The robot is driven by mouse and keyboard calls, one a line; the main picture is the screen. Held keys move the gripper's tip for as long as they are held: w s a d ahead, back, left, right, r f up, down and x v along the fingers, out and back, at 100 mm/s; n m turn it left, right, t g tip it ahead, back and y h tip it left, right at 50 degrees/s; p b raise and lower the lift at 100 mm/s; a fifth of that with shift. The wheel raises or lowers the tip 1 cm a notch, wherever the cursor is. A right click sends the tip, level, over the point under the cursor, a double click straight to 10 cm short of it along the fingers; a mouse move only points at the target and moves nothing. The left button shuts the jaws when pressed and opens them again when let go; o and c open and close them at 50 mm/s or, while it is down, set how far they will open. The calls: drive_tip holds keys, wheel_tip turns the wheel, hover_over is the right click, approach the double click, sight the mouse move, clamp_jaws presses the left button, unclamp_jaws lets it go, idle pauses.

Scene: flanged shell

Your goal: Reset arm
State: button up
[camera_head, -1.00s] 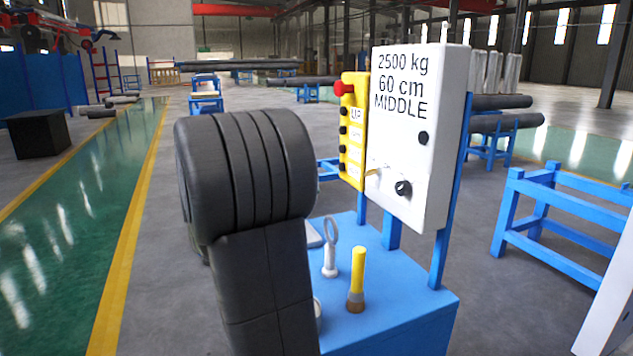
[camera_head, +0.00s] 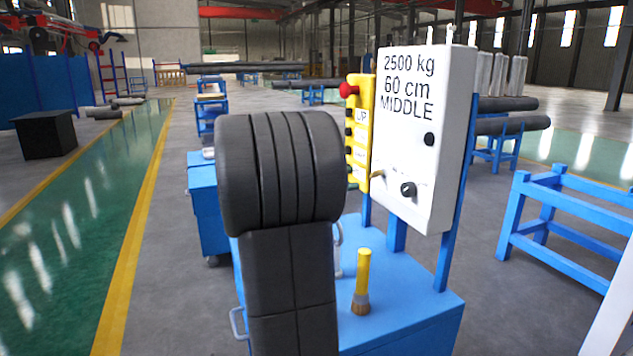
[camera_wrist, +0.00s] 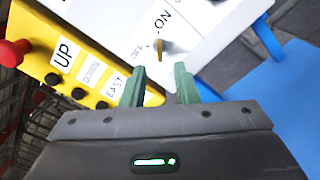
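My gripper (camera_wrist: 160,88) shows in the wrist view with its two green fingers apart and nothing between them. Beyond the fingertips is a white control box with a small brass switch (camera_wrist: 159,48) beside the word ON. In the head view my dark arm hides the gripper. The white control box (camera_head: 422,140) reads "2500 kg 60 cm MIDDLE" and carries black knobs. A yellow button pendant (camera_head: 359,130) with a red button hangs at its left side. The pendant also shows in the wrist view (camera_wrist: 85,62), left of the fingers.
The box stands on a blue cart (camera_head: 400,315) holding a yellow-handled brush (camera_head: 361,282). A blue cabinet (camera_head: 207,205) is left of my arm. A blue frame (camera_head: 560,225) stands at the right. The floor left of the yellow line is open, with a black box (camera_head: 45,134).

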sight(371, 175)
drive_tip(key=shift+x, duration=2.8)
drive_tip(key=shift+a, duration=0.15)
